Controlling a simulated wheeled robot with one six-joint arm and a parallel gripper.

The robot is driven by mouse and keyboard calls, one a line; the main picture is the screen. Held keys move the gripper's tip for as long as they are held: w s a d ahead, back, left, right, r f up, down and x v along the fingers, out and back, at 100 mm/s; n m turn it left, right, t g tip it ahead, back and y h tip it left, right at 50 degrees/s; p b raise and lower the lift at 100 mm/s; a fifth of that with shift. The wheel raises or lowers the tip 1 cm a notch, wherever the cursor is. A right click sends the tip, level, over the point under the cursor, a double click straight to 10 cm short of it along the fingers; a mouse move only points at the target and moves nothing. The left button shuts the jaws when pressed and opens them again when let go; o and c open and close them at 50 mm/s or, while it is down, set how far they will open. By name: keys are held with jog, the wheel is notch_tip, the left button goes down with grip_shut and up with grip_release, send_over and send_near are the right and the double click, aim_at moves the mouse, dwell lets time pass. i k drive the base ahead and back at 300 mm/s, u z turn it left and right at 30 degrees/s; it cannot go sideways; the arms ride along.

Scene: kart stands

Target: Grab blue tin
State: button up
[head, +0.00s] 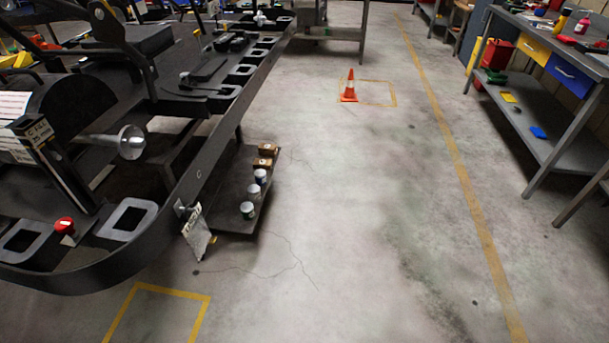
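Several small items stand in a row on a low dark shelf (226,214) under the kart stand, left of centre in the head view. A tin with a dark bluish band and a pale top (260,177) stands third from the front and looks like the blue tin. A greyish tin (254,193) stands in front of it, and a green-banded tin (247,210) is nearest. Two brown boxes (262,163) stand behind. The tins look upright. My gripper is not in view.
A black kart stand (203,155) overhangs the shelf on the left. A white tag (196,233) hangs near the shelf's front corner. The floor right of the shelf is clear. An orange cone (349,88) stands farther back, and a workbench (560,90) is at right.

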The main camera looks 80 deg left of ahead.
aim_at(260, 174)
jog(key=z, duration=0.05)
jog(key=i, duration=0.1)
jog(key=u, duration=2.9)
jog(key=i, duration=0.5)
jog(key=z, duration=1)
jog(key=i, duration=2.9)
jog(key=u, duration=2.8)
